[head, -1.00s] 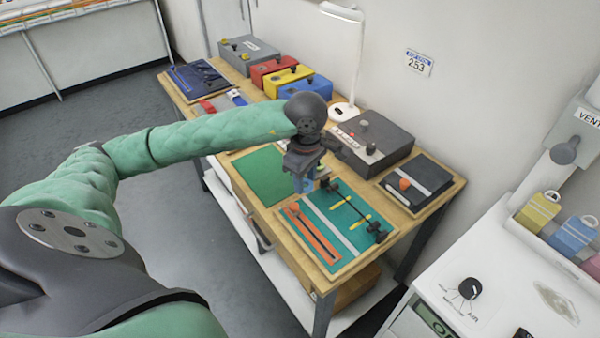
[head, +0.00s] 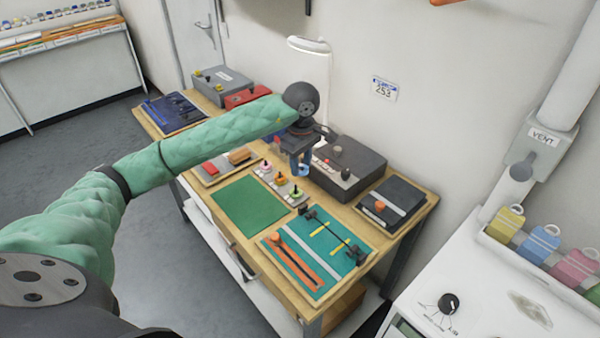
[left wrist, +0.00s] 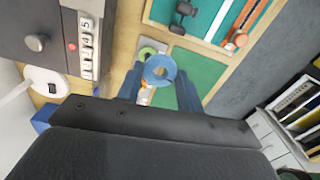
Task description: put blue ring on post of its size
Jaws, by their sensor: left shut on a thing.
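My left gripper (head: 299,166) is shut on the blue ring (head: 303,170), which hangs low between its fingertips. On that board stand a pink piece (head: 265,167), an orange ring (head: 281,178) and a green ring (head: 296,193) on posts. The gripper and ring partly hide the board in the wrist view. My right gripper is not in view.
A grey box with dials (head: 348,167) stands close behind the gripper. A green mat (head: 248,211) and a teal board with a slider and bar (head: 330,262) lie in front. A desk lamp (head: 309,46) rises behind. A black panel (head: 407,200) is at right.

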